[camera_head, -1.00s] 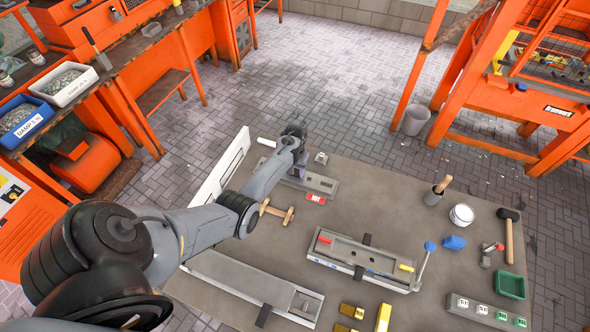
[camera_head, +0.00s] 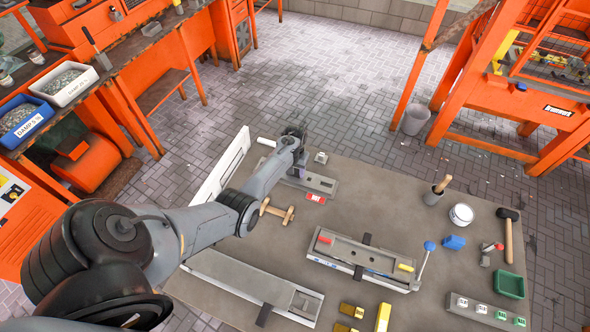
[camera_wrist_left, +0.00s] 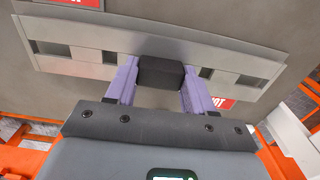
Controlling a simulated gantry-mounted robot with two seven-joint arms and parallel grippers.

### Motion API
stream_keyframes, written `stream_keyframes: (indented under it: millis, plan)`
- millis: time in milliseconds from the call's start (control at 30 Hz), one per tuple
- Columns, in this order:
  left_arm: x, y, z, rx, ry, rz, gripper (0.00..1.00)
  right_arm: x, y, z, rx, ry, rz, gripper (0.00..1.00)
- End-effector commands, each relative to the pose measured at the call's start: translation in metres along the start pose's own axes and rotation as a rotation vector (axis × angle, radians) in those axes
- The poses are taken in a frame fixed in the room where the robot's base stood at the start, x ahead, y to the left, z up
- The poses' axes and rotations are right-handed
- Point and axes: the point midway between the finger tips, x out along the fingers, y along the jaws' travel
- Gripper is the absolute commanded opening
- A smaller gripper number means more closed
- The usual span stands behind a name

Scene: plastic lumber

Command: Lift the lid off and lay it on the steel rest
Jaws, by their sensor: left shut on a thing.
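My left gripper (camera_head: 297,172) is at the far left of the table, over a grey steel plate (camera_head: 322,185). In the left wrist view my purple fingers (camera_wrist_left: 158,80) are shut on a black block-shaped handle (camera_wrist_left: 161,72). The handle is at the middle of a long grey strip, which I take for the lid (camera_wrist_left: 215,60). A metal piece with square openings, likely the steel rest (camera_wrist_left: 85,62), shows along the strip; whether they touch I cannot tell. Red HOT labels (camera_wrist_left: 221,103) are beside it. My right gripper is not in view.
A wooden-handled tool (camera_head: 277,212) lies near my forearm. A long grey mould (camera_head: 240,278) is at the front left, and another with a blue-knobbed lever (camera_head: 430,247) is at centre. A white board (camera_head: 222,170) stands at the left edge.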

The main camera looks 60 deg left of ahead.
Motion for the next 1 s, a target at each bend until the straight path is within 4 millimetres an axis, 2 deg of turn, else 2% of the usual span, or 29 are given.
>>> stream_keyframes:
  millis: [1000]
  plan:
    - [0.0070,0.0001,-0.0008,0.000,0.002,0.000,0.00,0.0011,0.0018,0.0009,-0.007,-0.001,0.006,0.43]
